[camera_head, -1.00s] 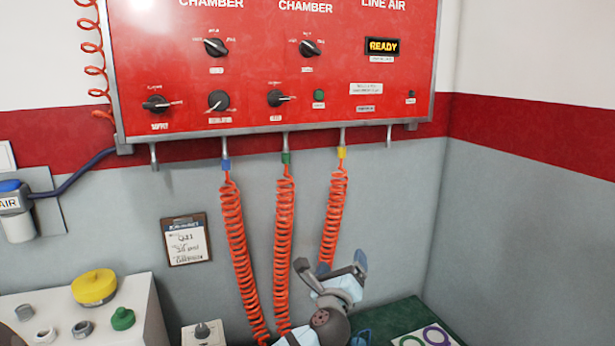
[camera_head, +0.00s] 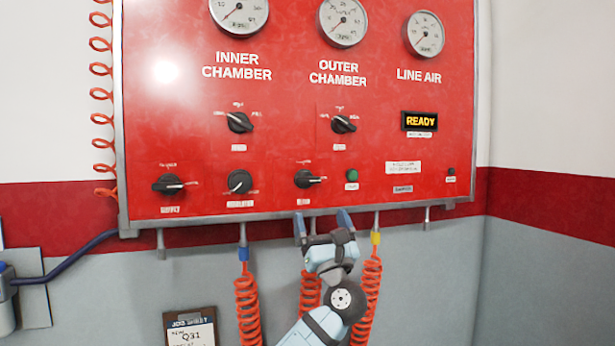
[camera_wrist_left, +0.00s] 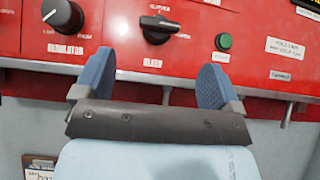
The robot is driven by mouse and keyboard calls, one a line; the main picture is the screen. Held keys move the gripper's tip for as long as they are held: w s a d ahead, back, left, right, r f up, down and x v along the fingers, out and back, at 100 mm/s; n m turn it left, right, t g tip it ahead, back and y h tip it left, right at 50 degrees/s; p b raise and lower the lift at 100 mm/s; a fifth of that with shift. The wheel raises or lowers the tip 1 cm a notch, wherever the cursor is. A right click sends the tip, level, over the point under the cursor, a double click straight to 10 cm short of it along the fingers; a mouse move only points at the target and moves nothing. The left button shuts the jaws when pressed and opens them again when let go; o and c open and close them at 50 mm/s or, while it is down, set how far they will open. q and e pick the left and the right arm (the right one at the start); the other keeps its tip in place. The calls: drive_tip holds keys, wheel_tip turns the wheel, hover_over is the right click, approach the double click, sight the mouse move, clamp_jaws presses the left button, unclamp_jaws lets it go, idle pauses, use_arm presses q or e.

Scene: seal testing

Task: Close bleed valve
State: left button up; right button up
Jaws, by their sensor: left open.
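The bleed valve is a black knob (camera_head: 306,179) low on the red panel, with its pointer turned to the right. It also shows in the left wrist view (camera_wrist_left: 158,29), beyond and between my fingertips. My left gripper (camera_head: 323,226) is open and empty, just below the panel's bottom edge and under the bleed knob. In the left wrist view its two blue fingers (camera_wrist_left: 155,80) are spread wide and apart from the knob. My right gripper is not in view.
The regulator knob (camera_head: 240,181) is left of the bleed knob, and a green button (camera_head: 352,175) is close on its right. Coiled orange hoses (camera_head: 247,305) hang below the panel around my arm. A READY display (camera_head: 419,121) is lit.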

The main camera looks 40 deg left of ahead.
sight(309, 182)
use_arm(q)
drive_tip(key=p+x, duration=0.3)
drive_tip(key=x, duration=0.7)
drive_tip(key=shift+w+a+r, duration=0.1)
drive_tip(key=shift+a+r, duration=0.05)
drive_tip(key=shift+w+a+r+p, duration=0.25)
drive_tip(key=shift+a+r+p, duration=0.15)
drive_tip(key=shift+a, duration=0.1)
drive_tip(key=shift+c, duration=0.4)
